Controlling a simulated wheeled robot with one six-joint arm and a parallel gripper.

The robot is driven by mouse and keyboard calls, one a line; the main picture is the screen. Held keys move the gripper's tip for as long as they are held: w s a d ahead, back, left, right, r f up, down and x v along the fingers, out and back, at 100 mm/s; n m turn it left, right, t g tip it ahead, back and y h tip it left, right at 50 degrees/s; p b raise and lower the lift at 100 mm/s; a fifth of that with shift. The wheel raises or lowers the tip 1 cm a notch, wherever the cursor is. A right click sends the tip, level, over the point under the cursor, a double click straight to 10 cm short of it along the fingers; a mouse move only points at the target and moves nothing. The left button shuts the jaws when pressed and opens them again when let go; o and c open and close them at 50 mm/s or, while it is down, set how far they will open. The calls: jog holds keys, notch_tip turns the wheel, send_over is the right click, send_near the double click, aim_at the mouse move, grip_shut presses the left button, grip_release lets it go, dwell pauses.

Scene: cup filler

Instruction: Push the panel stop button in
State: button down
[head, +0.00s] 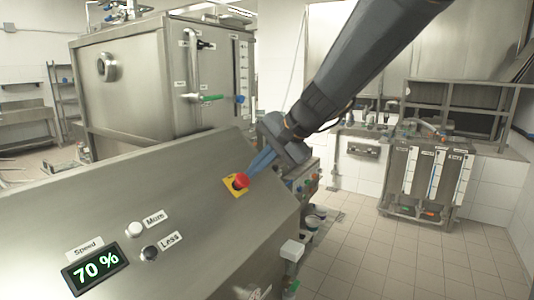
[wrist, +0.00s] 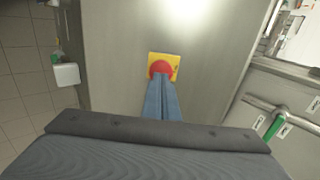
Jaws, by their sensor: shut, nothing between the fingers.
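The panel stop button (head: 240,181) is a red mushroom head on a yellow square plate, set on the sloped steel panel (head: 180,210). It also shows in the wrist view (wrist: 161,69), partly covered by the fingertips. My gripper (head: 252,172) comes from the upper right with its blue fingers shut and empty. In the wrist view the fingertips (wrist: 161,80) overlap the lower edge of the red head. They are at or very near the button; I cannot tell whether they touch it or whether it is pressed in.
A speed display (head: 95,268) reads 70 %. The white More button (head: 136,229) and the dark Less button (head: 149,253) sit left of the stop button. A steel tank (head: 150,85) stands behind the panel. Tiled floor is open at the right.

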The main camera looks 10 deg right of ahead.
aim_at(245, 181)
jog(key=shift+x, duration=0.85)
jog(key=shift+w+a+f+b, duration=0.25)
jog(key=shift+a+f+b, duration=0.05)
jog(key=shift+f+b, duration=0.3)
jog(key=shift+f, duration=0.15)
jog(key=shift+s+a+f, duration=0.1)
jog(key=shift+s, duration=0.05)
jog(key=v, duration=1.4)
jog(key=shift+r+b, duration=0.45)
jog(key=shift+r, duration=0.05)
